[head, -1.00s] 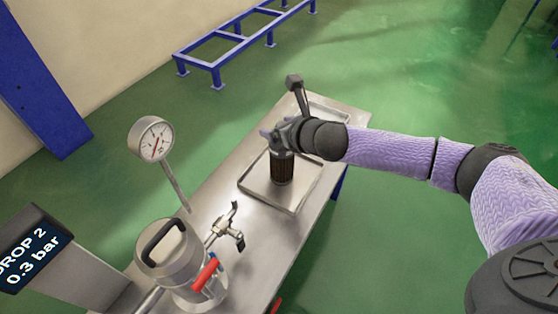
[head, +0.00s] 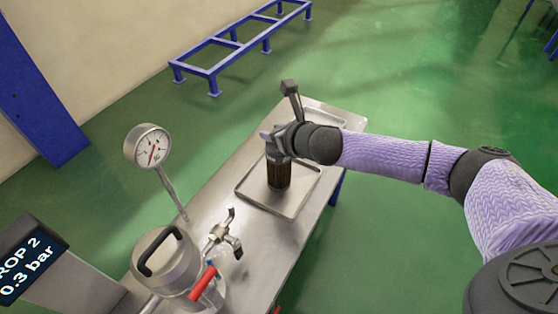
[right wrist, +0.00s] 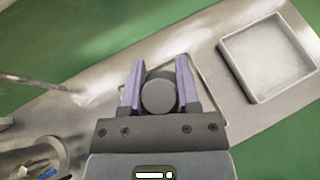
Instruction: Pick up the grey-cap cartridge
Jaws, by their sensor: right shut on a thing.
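The grey-cap cartridge (head: 279,173) has a dark brown, ribbed body and stands upright over the near metal tray (head: 290,211). My right gripper (head: 276,141) is shut on its top from above. In the right wrist view the round grey cap (right wrist: 159,96) sits between the two purple fingers of the right gripper (right wrist: 159,88). I cannot tell whether the cartridge's base touches the tray. My left gripper is not in view.
A metal housing with a black-handled lid (head: 166,255) and red lever (head: 203,283) stands at the bench's near end. A pressure gauge (head: 148,147), a valve fitting (head: 225,234) and a display (head: 27,262) are nearby. An empty tray (right wrist: 268,60) lies beyond.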

